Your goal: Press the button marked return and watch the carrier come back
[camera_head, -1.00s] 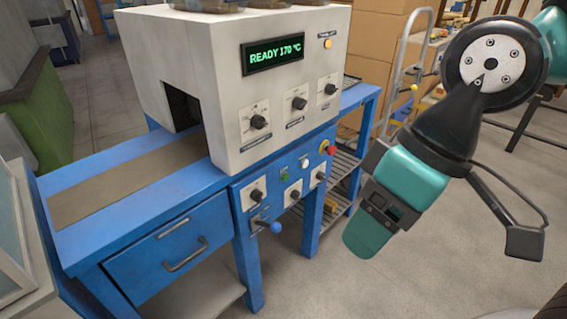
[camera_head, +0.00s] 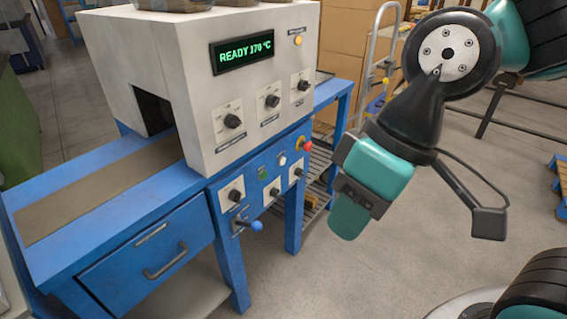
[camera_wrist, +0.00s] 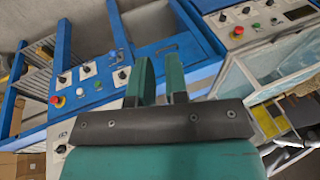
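In the wrist view the green (camera_wrist: 98,86), white (camera_wrist: 80,91) and red (camera_wrist: 57,101) buttons lie left of the fingers. Their labels are too small to read, so I cannot tell which is marked return. My gripper (camera_head: 348,215) hangs right of the panel, apart from it. The wrist view shows its two green fingers (camera_wrist: 160,72) apart with nothing between them. I make out no carrier on the brown belt (camera_head: 100,190).
A display (camera_head: 243,52) reads READY 170 °C. Knobs (camera_head: 236,195) and a blue-tipped lever (camera_head: 256,226) stick out of the panel. A hand truck (camera_head: 372,70) and cardboard boxes (camera_head: 345,60) stand behind. The floor below my gripper is clear. The wrist view shows another control panel (camera_wrist: 262,22).

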